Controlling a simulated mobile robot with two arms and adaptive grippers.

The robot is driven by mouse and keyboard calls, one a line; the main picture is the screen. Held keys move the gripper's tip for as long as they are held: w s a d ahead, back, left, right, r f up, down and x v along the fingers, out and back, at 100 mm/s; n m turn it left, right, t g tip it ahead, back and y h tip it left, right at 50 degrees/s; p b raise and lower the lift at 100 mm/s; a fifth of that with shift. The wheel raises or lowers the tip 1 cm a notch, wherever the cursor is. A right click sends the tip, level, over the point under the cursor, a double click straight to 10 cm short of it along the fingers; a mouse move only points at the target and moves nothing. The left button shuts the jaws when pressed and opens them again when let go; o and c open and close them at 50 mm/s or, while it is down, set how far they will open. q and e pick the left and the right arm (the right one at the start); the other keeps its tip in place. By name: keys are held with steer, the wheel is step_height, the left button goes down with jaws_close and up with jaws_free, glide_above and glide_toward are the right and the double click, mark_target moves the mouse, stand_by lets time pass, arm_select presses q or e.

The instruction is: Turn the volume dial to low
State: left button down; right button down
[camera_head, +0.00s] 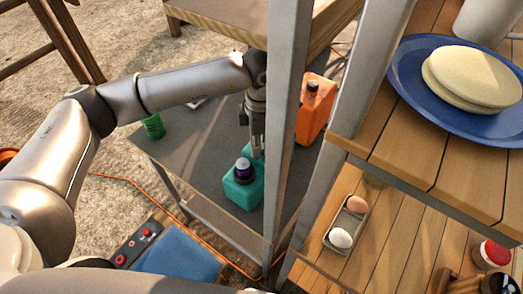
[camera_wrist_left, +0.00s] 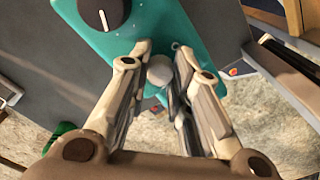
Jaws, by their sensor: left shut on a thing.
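A teal device (camera_head: 242,188) stands on the grey table, with a large dark dial (camera_head: 244,168) on it. In the left wrist view the teal device (camera_wrist_left: 190,22) fills the top middle, and the dark dial (camera_wrist_left: 103,12) with a white pointer line shows at the top left. A small round silver knob (camera_wrist_left: 159,71) sits nearer, between the fingers of my left gripper (camera_wrist_left: 160,75). The left gripper (camera_head: 257,150) is shut on this knob. No labels are readable, so I cannot tell which is the volume dial. My right gripper is not in view.
An orange canister (camera_head: 314,108) stands behind a metal post (camera_head: 284,120) right of the teal device. A green object (camera_head: 153,126) is at the grey table's (camera_head: 200,150) left edge. A wooden shelf (camera_head: 440,165) holds a blue plate (camera_head: 415,90) at right.

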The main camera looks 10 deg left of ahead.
mark_target(262, 146)
arm_select(q)
steer(key=shift+m+b, duration=1)
steer(key=shift+b, duration=0.1)
steer(key=shift+m, duration=0.3)
steer(key=c, duration=1.3)
jaws_free()
steer(key=shift+o, duration=0.2)
steer(key=shift+r, duration=0.15)
step_height(262, 146, up, 7)
steer(key=shift+r, duration=0.15)
